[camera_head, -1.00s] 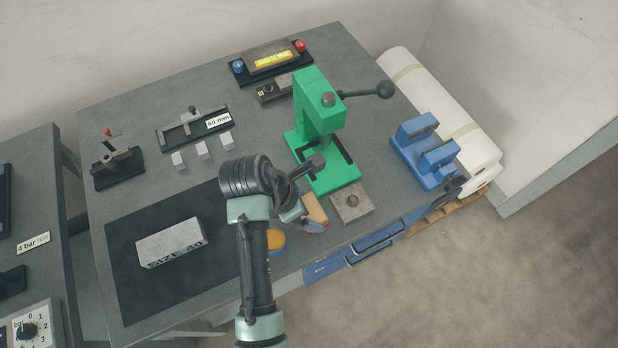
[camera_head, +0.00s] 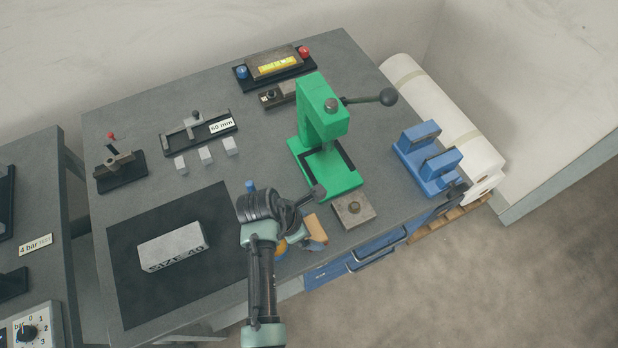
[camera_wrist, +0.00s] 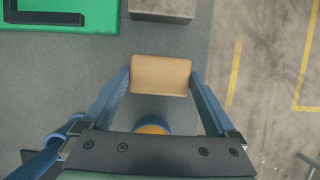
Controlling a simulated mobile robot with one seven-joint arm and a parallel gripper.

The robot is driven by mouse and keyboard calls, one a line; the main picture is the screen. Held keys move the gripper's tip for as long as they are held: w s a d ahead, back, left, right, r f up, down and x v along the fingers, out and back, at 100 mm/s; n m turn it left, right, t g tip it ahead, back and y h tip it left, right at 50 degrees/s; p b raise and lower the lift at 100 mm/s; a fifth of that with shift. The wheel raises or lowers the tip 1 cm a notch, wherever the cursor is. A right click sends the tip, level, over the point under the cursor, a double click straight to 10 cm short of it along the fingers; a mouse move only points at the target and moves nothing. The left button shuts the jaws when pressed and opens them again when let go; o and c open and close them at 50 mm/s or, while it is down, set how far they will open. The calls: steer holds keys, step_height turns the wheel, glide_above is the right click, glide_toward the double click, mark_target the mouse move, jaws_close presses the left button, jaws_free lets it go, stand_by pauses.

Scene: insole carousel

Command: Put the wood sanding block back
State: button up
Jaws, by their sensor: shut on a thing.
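The wood sanding block (camera_wrist: 160,75) is a light tan block with rounded corners. In the wrist view it sits crosswise between the two blue fingertips of my gripper (camera_wrist: 160,80), which is shut on it. In the head view the block (camera_head: 316,229) shows just right of my wrist, near the table's front edge, and my arm hides most of the gripper. Its height above the table is hard to tell. A yellow-orange round top (camera_wrist: 152,128) on a blue body lies below the gripper in the wrist view; my arm partly covers it in the head view.
A green press (camera_head: 325,140) with a long lever stands behind the block, and a grey metal block (camera_head: 353,210) lies right of it. A black mat (camera_head: 130,290) bears a "SIZE 40" block (camera_head: 172,247). A blue fixture (camera_head: 428,165) stands at the right edge.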

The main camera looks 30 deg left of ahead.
steer(key=o, duration=0.9)
steer(key=shift+o, duration=0.2)
steer(key=shift+r, duration=0.1)
steer(key=v, duration=1.2)
steer(key=shift+w+r, duration=0.1)
steer(key=shift+w, duration=0.05)
